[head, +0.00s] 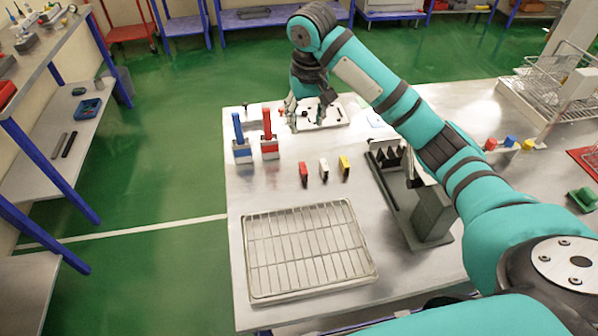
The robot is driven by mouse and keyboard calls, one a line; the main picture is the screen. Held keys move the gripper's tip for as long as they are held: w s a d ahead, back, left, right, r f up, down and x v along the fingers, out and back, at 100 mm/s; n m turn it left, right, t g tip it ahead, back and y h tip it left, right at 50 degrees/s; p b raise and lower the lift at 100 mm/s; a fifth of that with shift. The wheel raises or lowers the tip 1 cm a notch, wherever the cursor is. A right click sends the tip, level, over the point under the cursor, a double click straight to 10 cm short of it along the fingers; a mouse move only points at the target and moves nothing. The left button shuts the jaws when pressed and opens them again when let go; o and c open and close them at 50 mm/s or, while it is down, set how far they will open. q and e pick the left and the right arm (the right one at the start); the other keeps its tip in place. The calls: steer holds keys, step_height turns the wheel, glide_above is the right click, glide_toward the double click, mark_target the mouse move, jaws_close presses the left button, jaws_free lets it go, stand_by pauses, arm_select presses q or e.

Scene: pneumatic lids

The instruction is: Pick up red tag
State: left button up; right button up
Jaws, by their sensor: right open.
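A small upright red piece, which looks like the red tag (303,169), stands on the grey table (262,200) at the left of a short row. A white tag (323,168) and a yellow tag (344,163) stand beside it. My right gripper (308,117) is open, pointing down over a white tray (335,120) at the table's far edge. It is beyond the red tag and apart from it. Whether anything lies between its fingers is too small to tell. My left gripper is not in view.
A wire-grid tray (308,250) fills the table's front. Two tall pieces, blue (240,140) and red (268,138), stand at left. A grey fixture (432,213) is at right, with small red, blue and yellow blocks (509,141) beyond.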

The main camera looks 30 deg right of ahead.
step_height(320, 180, down, 4)
steer(key=w+r, duration=0.1)
steer(key=w, duration=0.1)
steer(key=p, duration=0.2)
glide_above(304, 168)
steer(key=f, duration=1)
steer(key=shift+a+f, duration=0.25)
steer(key=shift+a, duration=0.1)
steer(key=f, duration=0.1)
steer(key=f+p, duration=0.1)
steer(key=f, duration=0.2)
steer(key=shift+d+f, duration=0.25)
steer(key=shift+w+f, duration=0.1)
steer(key=shift+f, duration=0.45)
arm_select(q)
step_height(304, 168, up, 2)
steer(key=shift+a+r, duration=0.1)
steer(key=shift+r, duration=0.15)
arm_select(e)
jaws_close()
steer(key=shift+r, duration=0.1)
